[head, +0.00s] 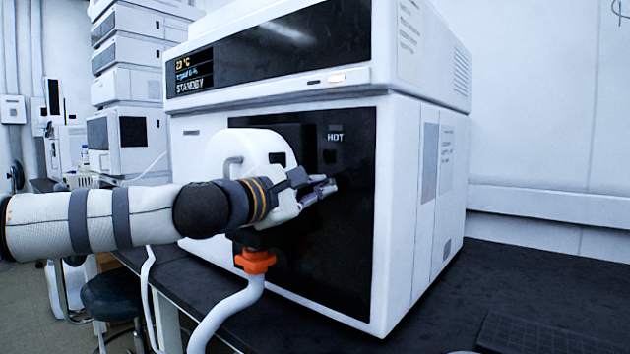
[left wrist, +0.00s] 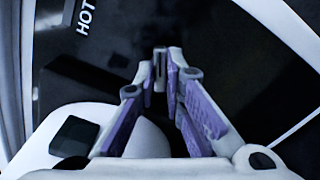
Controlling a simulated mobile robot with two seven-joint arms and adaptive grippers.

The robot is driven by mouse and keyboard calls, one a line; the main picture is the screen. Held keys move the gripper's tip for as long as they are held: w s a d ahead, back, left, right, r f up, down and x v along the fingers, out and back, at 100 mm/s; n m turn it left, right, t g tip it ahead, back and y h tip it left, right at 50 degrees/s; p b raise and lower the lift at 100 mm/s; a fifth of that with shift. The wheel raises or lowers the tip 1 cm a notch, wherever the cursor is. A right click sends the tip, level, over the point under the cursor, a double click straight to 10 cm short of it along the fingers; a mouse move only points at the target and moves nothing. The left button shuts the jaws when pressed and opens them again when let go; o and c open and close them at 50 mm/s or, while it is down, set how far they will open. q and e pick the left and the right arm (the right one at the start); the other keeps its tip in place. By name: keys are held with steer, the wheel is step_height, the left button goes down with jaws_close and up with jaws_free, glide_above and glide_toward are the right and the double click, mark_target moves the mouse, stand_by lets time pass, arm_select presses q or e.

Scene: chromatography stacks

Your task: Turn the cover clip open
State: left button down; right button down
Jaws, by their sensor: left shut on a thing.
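The white instrument (head: 420,170) stands on a dark bench, with a black front panel and a "HOT" label. A rounded white cover (head: 228,150) with a handle sits on its front, partly hidden behind my left arm. My left gripper (head: 322,188) reaches across the cover to the black panel. In the left wrist view its two purple-padded fingers (left wrist: 160,82) close on a small grey piece, which looks like the cover clip (left wrist: 161,62). My right gripper is not in view.
An orange collar (head: 255,261) on a white hose hangs just below my left gripper. A stack of white modules (head: 135,85) stands at the back left. A dark stool (head: 110,296) is at the lower left. The bench (head: 520,285) is mostly clear on the right.

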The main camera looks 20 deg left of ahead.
arm_select(q)
steer(key=m+p, duration=0.1)
steer(key=m, duration=0.4)
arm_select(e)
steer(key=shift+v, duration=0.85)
arm_select(q)
steer(key=shift+f+m, duration=0.1)
steer(key=shift+m, duration=0.3)
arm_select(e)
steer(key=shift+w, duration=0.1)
arm_select(q)
steer(key=c, duration=1.7)
jaws_free()
steer(key=v, duration=1.2)
